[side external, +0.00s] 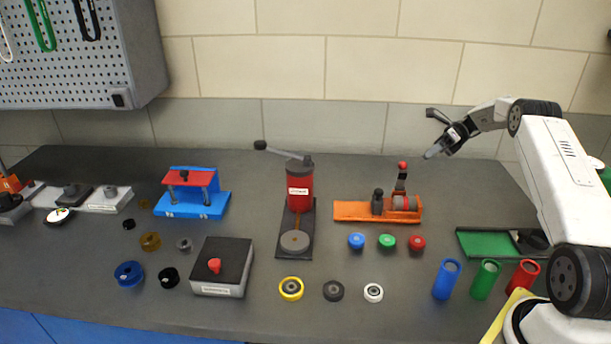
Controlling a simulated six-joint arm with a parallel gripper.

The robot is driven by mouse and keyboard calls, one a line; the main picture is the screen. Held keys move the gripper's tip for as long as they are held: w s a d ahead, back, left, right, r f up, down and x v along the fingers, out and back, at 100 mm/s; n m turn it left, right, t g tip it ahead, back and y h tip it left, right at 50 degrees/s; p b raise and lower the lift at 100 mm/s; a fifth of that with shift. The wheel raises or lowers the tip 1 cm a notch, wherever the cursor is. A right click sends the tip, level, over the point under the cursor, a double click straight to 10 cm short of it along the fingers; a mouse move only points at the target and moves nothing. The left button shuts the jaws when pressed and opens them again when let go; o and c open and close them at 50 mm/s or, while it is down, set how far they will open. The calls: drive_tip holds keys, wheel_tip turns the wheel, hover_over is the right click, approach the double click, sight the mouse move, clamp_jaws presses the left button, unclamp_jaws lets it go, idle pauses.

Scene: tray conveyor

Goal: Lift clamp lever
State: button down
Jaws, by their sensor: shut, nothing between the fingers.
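An orange fixture (352,211) stands on the bench right of centre, with a black post and a grey round part on it. Its short dark lever (401,183) stands nearly upright and has a red knob on top; it looks like the clamp lever. My gripper (431,154) is up and to the right of the knob in the picture, apart from it. It is shut and empty, its fingertips pointing down and left.
A red press (300,187) with a long handle stands left of the fixture. Blue, green and red caps (387,241) lie in front. Coloured tubes (485,279) and a green tray (484,244) are at right. A blue fixture (192,209) and a box with a red button (221,282) are at left.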

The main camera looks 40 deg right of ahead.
drive_tip(key=shift+s+d+r, duration=0.2)
drive_tip(key=shift+d+r, duration=0.1)
drive_tip(key=shift+d, duration=0.25)
drive_tip(key=shift+a, duration=0.1)
drive_tip(key=w+a+n+g+h, duration=0.25)
drive_tip(key=a+n+h, duration=0.35)
drive_tip(key=a+n, duration=1)
drive_tip(key=s+a+f+n+t+h, duration=0.1)
drive_tip(key=s+a+n+h, duration=0.5)
drive_tip(key=s+a+n, duration=0.9)
drive_tip(key=s+a, duration=0.1)
drive_tip(key=a, duration=0.3)
drive_tip(key=shift+n+h, duration=0.3)
